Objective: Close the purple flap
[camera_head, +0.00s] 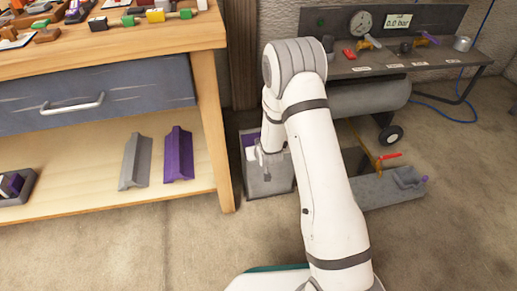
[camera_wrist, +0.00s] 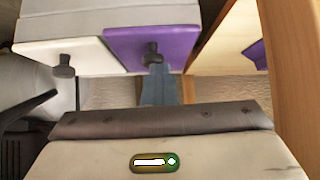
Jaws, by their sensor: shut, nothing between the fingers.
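The purple flap (camera_wrist: 180,45) sits on a grey box, to the right of a white flap (camera_wrist: 62,50) in the wrist view. It carries a dark knob (camera_wrist: 152,50) near its lower edge. In the head view a little of the purple flap (camera_head: 249,140) shows beside my arm. My gripper (camera_wrist: 158,72) is shut and empty, with its fingertips at or just below the purple flap's knob; I cannot tell whether they touch. In the head view my gripper (camera_head: 266,160) is in front of the grey box (camera_head: 262,187), partly covering it. How far the flap stands open is unclear.
A wooden workbench (camera_head: 219,130) stands close left of the box; its leg (camera_wrist: 291,75) shows at right in the wrist view. A metal bench (camera_head: 440,58) with a grey tank (camera_head: 365,97) stands to the right. Floor (camera_head: 130,250) in front is clear.

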